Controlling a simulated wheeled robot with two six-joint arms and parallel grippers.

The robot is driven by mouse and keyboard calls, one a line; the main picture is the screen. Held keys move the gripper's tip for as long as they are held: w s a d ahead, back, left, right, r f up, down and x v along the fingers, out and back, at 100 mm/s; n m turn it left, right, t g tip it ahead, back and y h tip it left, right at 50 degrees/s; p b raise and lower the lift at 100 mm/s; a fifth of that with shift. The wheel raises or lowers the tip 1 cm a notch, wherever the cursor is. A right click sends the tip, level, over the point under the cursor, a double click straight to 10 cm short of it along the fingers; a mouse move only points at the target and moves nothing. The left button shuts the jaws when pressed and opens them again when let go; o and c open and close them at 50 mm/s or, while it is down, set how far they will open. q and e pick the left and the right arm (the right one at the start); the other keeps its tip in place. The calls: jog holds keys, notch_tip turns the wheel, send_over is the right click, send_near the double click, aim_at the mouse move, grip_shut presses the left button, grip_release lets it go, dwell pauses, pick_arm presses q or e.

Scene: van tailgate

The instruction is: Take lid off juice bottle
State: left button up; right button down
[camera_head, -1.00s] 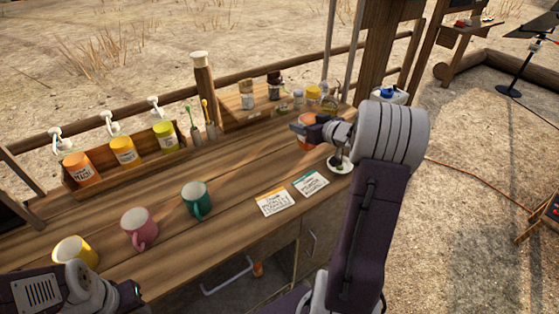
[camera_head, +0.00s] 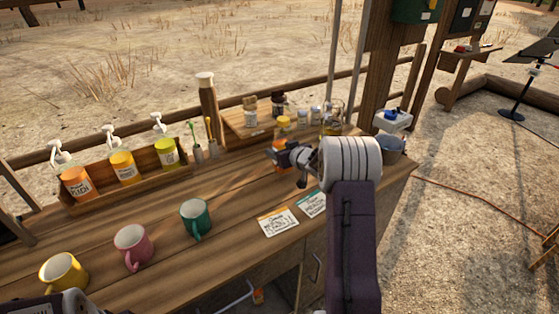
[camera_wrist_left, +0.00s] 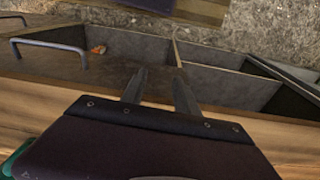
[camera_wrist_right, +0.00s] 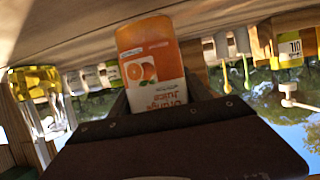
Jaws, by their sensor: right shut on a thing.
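Whether the bottle touches the counter I cannot tell. My left gripper (camera_wrist_left: 160,88) is open and empty near the counter's front edge; only its arm shows at the head view's bottom left.
The wooden counter (camera_head: 160,235) holds yellow (camera_head: 62,273), pink (camera_head: 133,246) and green (camera_head: 196,217) mugs, two cards (camera_head: 278,222) and a rack of pump bottles (camera_head: 122,165). Jars (camera_head: 278,104) stand behind the juice bottle. A grey bucket (camera_head: 390,148) is at the right end.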

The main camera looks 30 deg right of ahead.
notch_tip(320, 180, down, 3)
jog(key=shift+w+f+b, duration=0.1)
jog(key=shift+f+b, duration=0.1)
jog(key=shift+b, duration=0.3)
jog(key=shift+f, duration=0.15)
jog(key=shift+c, duration=2.4)
grip_release()
